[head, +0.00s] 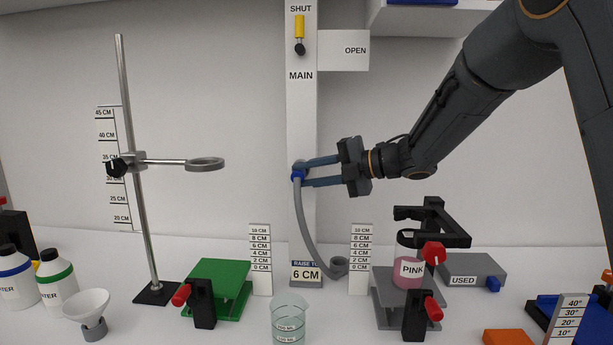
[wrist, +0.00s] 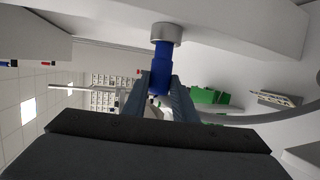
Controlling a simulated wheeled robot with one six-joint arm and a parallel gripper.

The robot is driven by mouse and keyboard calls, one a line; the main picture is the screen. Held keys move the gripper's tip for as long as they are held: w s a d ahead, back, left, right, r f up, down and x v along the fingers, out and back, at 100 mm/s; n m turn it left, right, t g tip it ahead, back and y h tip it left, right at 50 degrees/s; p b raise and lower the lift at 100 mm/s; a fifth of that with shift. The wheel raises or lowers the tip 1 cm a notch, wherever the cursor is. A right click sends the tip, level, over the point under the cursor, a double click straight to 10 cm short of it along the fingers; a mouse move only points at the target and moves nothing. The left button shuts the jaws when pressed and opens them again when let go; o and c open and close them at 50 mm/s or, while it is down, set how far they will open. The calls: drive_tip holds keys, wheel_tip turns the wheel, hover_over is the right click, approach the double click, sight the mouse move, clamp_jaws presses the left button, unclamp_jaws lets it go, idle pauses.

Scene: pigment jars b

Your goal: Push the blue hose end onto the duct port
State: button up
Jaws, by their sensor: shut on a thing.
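My gripper (head: 306,174) reaches in from the right and is shut on the blue hose end (head: 297,178). In the wrist view the blue hose end (wrist: 162,72) lies between the two fingers and points at the grey round duct port (wrist: 166,33). Its tip meets the port's face there; I cannot tell how far it is on. In the head view the duct port (head: 299,165) shows only partly on the white post, behind the fingertips. The grey hose (head: 305,230) hangs from the blue end and curves down to the right.
The white post (head: 302,120) carries a yellow-handled lever (head: 299,30). A ring stand (head: 132,160) is at left. Below are a green jack stand (head: 217,280), a glass beaker (head: 289,318), and a pink jar (head: 408,270) under a black clamp. The air around the gripper is clear.

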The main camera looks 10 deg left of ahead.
drive_tip(key=shift+w, duration=0.8)
drive_tip(key=o, duration=1.1)
drive_tip(key=b+v, duration=0.2)
drive_tip(key=v, duration=0.5)
drive_tip(key=shift+s+d+r, duration=0.1)
drive_tip(key=shift+d+r, duration=0.05)
drive_tip(key=shift+d, duration=0.25)
